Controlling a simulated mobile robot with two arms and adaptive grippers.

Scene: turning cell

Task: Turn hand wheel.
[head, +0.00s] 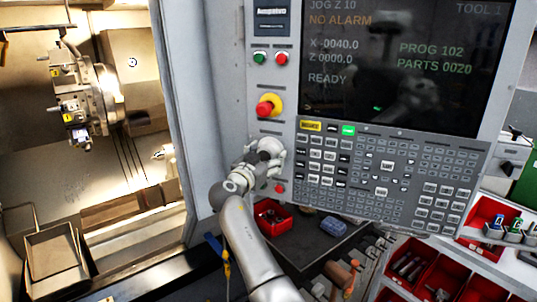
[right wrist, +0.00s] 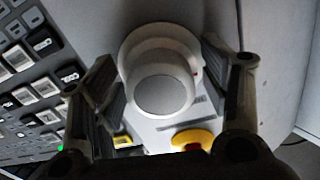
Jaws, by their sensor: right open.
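The hand wheel (head: 270,146) is a pale round knob on the machine's control panel, below the red emergency-stop button (head: 268,105). In the right wrist view the hand wheel (right wrist: 160,85) is in the middle, with a light grey face and a wider pale collar behind. My right gripper (head: 265,158) is at the hand wheel and covers part of it in the head view. In the right wrist view the fingers of my right gripper (right wrist: 160,58) are open, one on each side of the wheel, with visible gaps. My left gripper is not in view.
The screen (head: 400,60) and keypad (head: 390,180) are right of the wheel. The yellow emergency-stop collar (right wrist: 193,138) is close to the right finger in the wrist view. Below are a small red bin (head: 272,215) and red trays (head: 410,262). The lathe chamber opens at left.

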